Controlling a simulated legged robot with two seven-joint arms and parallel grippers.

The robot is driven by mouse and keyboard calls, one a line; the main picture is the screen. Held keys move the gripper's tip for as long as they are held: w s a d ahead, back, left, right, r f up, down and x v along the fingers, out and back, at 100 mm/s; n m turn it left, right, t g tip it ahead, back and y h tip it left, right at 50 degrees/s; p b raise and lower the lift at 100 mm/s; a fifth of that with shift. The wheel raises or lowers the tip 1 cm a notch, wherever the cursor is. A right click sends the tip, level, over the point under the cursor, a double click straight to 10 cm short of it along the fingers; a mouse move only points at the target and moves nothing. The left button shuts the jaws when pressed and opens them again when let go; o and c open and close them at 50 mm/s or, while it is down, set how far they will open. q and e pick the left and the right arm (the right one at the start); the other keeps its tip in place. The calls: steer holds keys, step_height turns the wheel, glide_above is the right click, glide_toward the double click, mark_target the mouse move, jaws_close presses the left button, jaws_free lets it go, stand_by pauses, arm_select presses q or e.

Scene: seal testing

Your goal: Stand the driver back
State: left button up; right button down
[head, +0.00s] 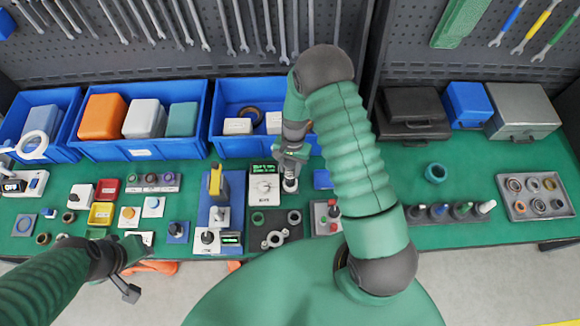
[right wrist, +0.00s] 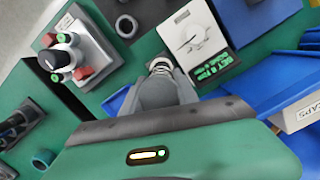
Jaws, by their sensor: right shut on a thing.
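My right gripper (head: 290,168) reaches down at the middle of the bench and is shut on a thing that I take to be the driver. Only a short grey, ringed end of the driver (right wrist: 160,65) shows between the fingers in the right wrist view; the rest is hidden by the gripper. It is beside a white dial unit (head: 264,185) with a green-lit display, which also shows in the right wrist view (right wrist: 190,35). My left gripper (head: 138,268) is near the bench's front edge at the left, fingers apart and empty.
A grey block with red parts (head: 323,218) stands just right of the dial unit. Several colour-tipped tools (head: 440,211) stand further right, near a ring tray (head: 513,207). Blue bins (head: 140,150) line the back. Bench around the teal ring (head: 435,173) is mostly clear.

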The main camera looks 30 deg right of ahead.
mark_target(290, 164)
steer(key=shift+f+b, duration=0.35)
steer(key=shift+f, duration=0.2)
steer(key=shift+f+b, duration=0.55)
steer(key=shift+f, duration=0.1)
stand_by(0.9)
steer(key=c, duration=0.9)
jaws_free()
steer(key=shift+o, duration=0.2)
steer(key=shift+r, duration=0.1)
step_height(290, 164, up, 9)
steer(key=p, duration=0.7)
